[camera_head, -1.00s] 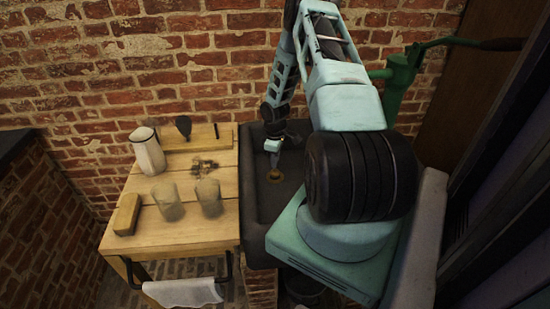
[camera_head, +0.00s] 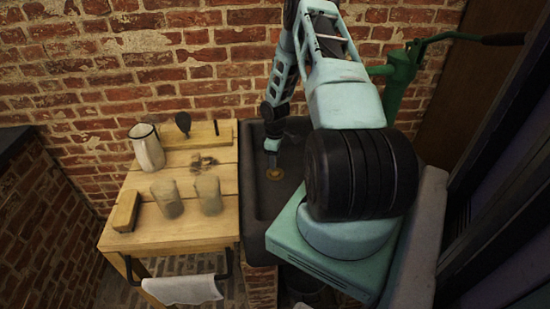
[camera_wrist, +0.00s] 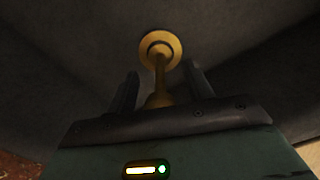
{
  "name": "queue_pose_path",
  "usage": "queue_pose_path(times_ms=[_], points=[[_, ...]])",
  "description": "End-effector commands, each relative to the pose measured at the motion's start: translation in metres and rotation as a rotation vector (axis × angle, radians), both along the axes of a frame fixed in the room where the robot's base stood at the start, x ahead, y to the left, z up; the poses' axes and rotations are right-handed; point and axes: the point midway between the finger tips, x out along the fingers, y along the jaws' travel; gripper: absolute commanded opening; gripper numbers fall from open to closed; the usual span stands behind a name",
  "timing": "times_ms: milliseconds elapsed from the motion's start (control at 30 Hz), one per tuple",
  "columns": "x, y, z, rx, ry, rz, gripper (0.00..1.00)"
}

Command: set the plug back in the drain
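The brass drain (camera_head: 275,174) is in the floor of the dark sink, and it shows at the top middle of the wrist view (camera_wrist: 174,42). The brass plug (camera_wrist: 160,80) appears to sit inside the drain ring, with a dark ring around its base. Its stem runs from there to a wider end between my fingers. My gripper (camera_wrist: 160,88) is open, one finger on each side of the stem with a visible gap on both sides. In the head view my gripper (camera_head: 272,152) is low in the sink, just over the drain. The plug's lower end is partly hidden by the gripper body.
The dark sink (camera_head: 252,205) has raised walls around my gripper. A wooden table (camera_head: 205,232) adjoins it on the left, with a pitcher (camera_head: 148,150), two glass jars (camera_head: 167,199) and a wooden block (camera_head: 125,211). A green hand pump (camera_head: 397,85) stands behind right.

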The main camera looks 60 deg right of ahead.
Motion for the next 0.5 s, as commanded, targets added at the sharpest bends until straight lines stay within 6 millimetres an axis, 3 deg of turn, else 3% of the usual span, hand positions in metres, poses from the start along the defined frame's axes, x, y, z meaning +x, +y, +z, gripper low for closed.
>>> queue_pose_path(times_ms=[267, 500], points=[[0.0, 0.0, 0.002, 0.0, 0.0, 0.0, 0.52], [0.0, -0.001, 0.037, -0.003, -0.003, -0.001, 0.52]])
